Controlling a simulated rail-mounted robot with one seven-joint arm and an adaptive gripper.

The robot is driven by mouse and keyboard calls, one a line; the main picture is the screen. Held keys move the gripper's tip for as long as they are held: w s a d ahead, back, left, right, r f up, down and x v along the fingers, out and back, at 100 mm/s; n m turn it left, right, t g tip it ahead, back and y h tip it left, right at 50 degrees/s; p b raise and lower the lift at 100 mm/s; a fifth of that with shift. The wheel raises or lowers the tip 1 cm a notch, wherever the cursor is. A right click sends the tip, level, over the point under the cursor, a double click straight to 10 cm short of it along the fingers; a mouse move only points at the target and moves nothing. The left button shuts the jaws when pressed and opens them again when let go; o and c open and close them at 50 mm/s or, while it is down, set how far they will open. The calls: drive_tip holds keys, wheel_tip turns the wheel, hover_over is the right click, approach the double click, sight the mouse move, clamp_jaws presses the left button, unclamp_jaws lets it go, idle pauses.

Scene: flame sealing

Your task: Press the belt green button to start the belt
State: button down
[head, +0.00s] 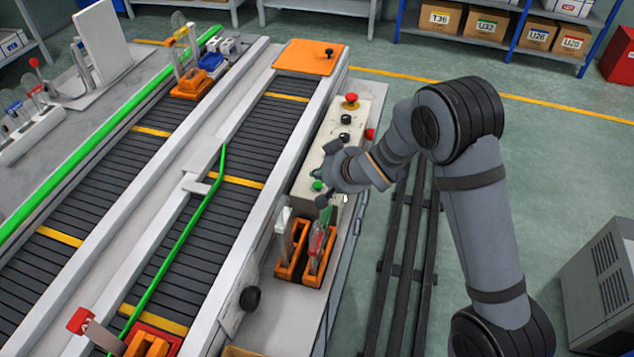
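The green button (318,185) is a small round button on the lower part of a beige control panel (312,150) beside the belt. My gripper (325,174) is at the panel, just right of and partly over the green button. It is small and dark here, so I cannot tell whether its fingers are apart or together, or whether it touches the button. The belt (196,240) has dark slats with yellow bars and runs left of the panel.
A red knob (351,99) and dark knobs (346,119) sit higher on the panel. Orange holders (291,262) with upright tools stand just below it. A second belt (100,190) runs further left. Open floor (530,150) lies to the right.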

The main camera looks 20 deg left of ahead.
sight(319, 186)
wheel_tip(319, 186, up, 6)
drive_tip(key=p, duration=0.4)
drive_tip(key=shift+p, duration=0.35)
